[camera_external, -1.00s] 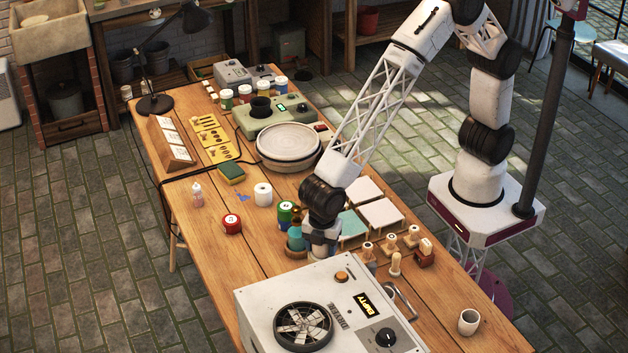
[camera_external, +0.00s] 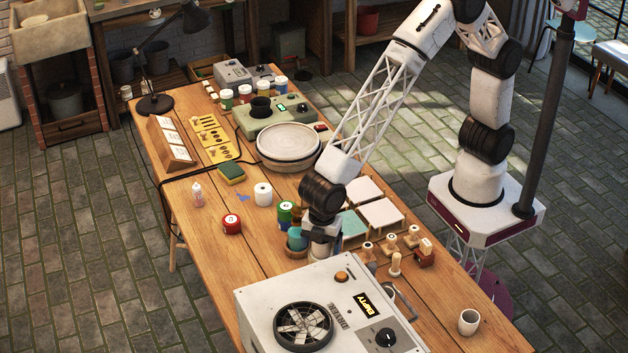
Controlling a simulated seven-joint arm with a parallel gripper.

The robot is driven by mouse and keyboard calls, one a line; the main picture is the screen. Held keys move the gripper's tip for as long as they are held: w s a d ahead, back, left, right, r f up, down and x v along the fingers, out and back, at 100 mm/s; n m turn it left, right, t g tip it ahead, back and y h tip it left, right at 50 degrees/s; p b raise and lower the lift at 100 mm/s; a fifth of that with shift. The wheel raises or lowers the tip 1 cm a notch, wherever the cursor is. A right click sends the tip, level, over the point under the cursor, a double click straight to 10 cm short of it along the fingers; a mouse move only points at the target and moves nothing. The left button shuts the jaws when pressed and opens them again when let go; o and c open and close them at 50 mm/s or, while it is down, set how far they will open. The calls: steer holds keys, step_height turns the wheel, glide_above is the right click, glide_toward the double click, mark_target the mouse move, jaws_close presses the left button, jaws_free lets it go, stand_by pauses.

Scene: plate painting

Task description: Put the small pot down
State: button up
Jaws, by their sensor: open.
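My gripper (camera_external: 320,250) points down over the right-middle of the wooden table, behind the grey kiln-like box. Its jaws are open, though the fingertips are hard to make out. A small teal pot (camera_external: 296,241) stands just left of my gripper, with a brown rim or base showing under it; I cannot tell whether a finger touches it. A green-labelled pot (camera_external: 285,212) stands behind the teal one. A red pot (camera_external: 232,225) and a white pot (camera_external: 263,194) stand apart to the left.
The grey box (camera_external: 262,311) with a fan and an "EMPTY" display fills the front. Wooden stamps (camera_external: 395,264) stand right of my gripper, and pale tiles (camera_external: 380,213) lie behind them. A round turntable (camera_external: 288,143) is farther back.

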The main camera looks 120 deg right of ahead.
step_height(320, 180, up, 11)
stand_by(0.5)
stand_by(0.8)
steer(key=s+d+r+m+t, duration=0.1)
steer(key=s+d+r+m, duration=0.1)
steer(key=s+d+r, duration=0.55)
steer(key=s+d+r+m, duration=0.2)
steer(key=s+d+r, duration=0.25)
steer(key=s, duration=0.65)
steer(key=s+d+m, duration=0.2)
steer(key=s+d, duration=0.1)
steer(key=s, duration=0.9)
steer(key=s+d+r+m+t, duration=0.1)
steer(key=s+d+m, duration=0.2)
steer(key=s, duration=0.9)
steer(key=shift+d+t, duration=0.2)
steer(key=shift+t, duration=0.1)
